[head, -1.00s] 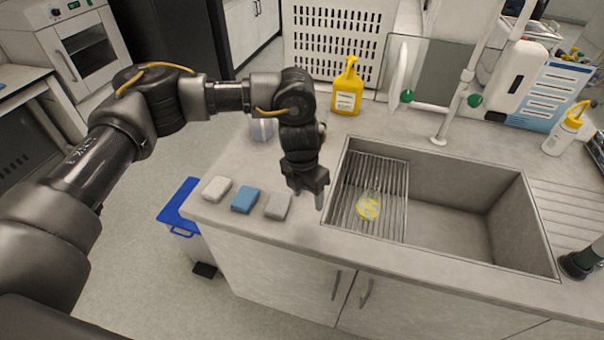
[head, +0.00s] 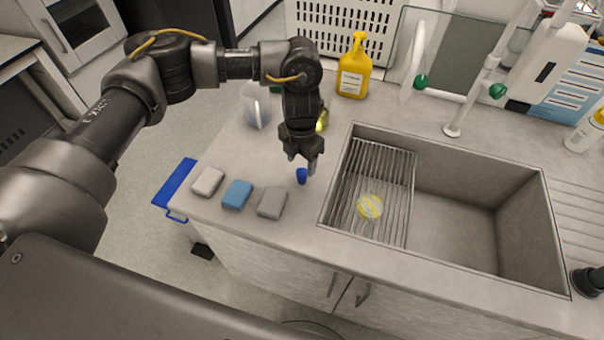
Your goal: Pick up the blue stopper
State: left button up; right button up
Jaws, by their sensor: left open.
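The blue stopper (head: 302,176) is a small blue piece standing on the grey counter, left of the sink. My left gripper (head: 302,164) points down just above it, with its two fingers apart. The fingertips appear close to the top of the stopper; whether they are around it or only over it I cannot tell. My right gripper is not in view.
Three sponges, white (head: 208,181), blue (head: 237,194) and grey (head: 272,202), lie left of the stopper near the counter's front edge. The sink (head: 470,215) with a wire rack (head: 395,190) is to the right. A clear jug (head: 256,106) and yellow bottle (head: 354,68) stand behind.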

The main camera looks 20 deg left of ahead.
aim_at(302, 172)
pick_arm(q)
jog(key=shift+w+f, duration=0.1)
jog(key=shift+f, duration=0.35)
jog(key=shift+d+f, duration=0.1)
jog(key=shift+f, duration=0.3)
notch_tip(302, 172, down, 4)
jog(key=shift+w+r+p, duration=0.15)
jog(key=shift+r+p, duration=0.1)
jog(key=shift+p, duration=0.65)
jog(key=shift+f, duration=0.55)
jog(key=c, duration=1.1)
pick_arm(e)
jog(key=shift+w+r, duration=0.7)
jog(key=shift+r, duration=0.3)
